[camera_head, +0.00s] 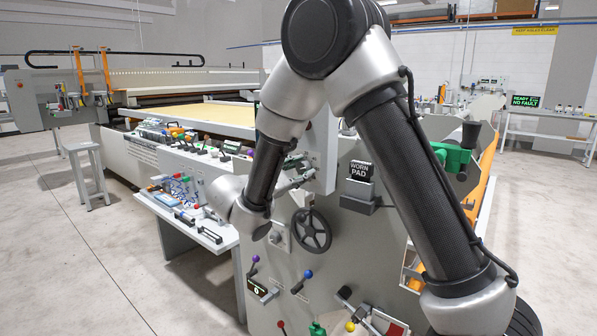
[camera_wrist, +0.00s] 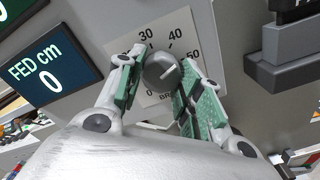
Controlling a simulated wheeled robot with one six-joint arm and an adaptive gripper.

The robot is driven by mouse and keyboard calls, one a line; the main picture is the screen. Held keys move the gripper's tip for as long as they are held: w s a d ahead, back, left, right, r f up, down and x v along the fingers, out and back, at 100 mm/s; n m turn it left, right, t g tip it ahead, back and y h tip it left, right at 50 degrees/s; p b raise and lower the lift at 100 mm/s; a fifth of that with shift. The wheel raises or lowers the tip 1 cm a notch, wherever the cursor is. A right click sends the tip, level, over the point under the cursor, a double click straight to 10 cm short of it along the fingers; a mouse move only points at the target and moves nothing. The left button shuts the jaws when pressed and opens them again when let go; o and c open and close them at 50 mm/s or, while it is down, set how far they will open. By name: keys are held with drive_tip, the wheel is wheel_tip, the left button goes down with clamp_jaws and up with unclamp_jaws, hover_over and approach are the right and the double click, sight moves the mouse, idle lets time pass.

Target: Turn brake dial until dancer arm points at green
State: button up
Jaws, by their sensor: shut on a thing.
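The brake dial (camera_wrist: 162,70) is a dark grey round knob with a white pointer line, on a white scale plate (camera_wrist: 180,28) numbered in tens. The pointer tilts toward the upper right, roughly toward the 50 side. My gripper (camera_wrist: 160,74) has its green-padded fingers on both sides of the knob, closed on it. In the head view my gripper (camera_head: 300,176) is at the machine's side panel, and the knob cannot be made out there. A partly hidden gauge with red and white areas (camera_head: 388,322) shows low in the head view; I cannot tell the dancer arm's reading.
A black handwheel (camera_head: 311,231) sits just below my gripper. A "WORN PAD" box (camera_head: 360,172) is to its right. A "FED cm 0" display (camera_wrist: 48,74) is left of the dial. Levers with purple (camera_head: 255,259) and blue (camera_head: 308,274) knobs stick out lower down. Open floor lies at left.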

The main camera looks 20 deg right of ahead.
drive_tip(key=o, duration=1)
drive_tip(key=shift+o, duration=0.2)
drive_tip(key=shift+a, duration=0.1)
drive_tip(key=v, duration=1.2)
